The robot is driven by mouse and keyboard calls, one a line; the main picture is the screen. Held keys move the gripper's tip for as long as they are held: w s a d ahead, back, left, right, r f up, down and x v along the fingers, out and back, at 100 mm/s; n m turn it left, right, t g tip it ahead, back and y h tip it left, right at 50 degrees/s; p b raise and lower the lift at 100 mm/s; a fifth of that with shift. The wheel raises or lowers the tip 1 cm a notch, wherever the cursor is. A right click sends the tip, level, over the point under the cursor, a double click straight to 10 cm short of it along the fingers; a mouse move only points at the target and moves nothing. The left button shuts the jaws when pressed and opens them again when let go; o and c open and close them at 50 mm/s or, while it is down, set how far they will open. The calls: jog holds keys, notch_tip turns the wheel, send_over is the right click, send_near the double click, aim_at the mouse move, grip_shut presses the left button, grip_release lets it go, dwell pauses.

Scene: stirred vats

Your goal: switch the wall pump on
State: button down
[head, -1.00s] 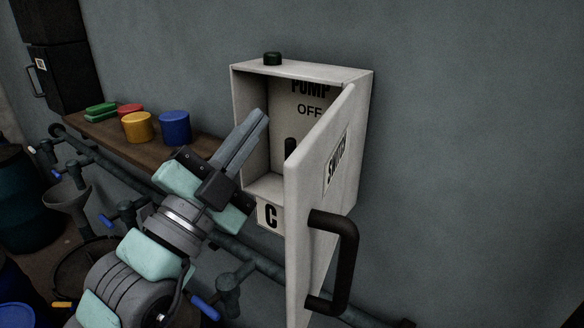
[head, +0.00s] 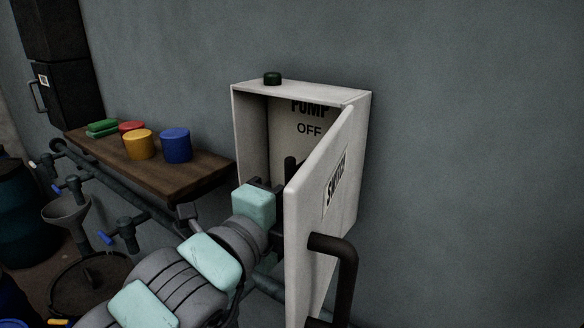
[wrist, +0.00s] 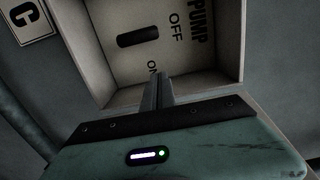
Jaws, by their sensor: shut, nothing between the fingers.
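The pale pump switch box (head: 250,135) hangs on the wall with its door (head: 318,205) standing open. Inside, the dark switch lever (head: 290,165) sits below the OFF label.
The door's black handle (head: 345,270) sticks out to the right. A wooden shelf (head: 195,170) with a blue tub (head: 175,145), a yellow tub (head: 139,145) and other items is to the left. Pipes with blue-handled valves run below. The wall to the right is bare.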

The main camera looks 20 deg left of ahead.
jog(key=w+a+p, duration=0.1)
jog(key=w, duration=0.1)
jog(key=w+a, duration=0.2)
jog(key=shift+p, duration=0.4)
jog(key=shift+b, duration=0.6)
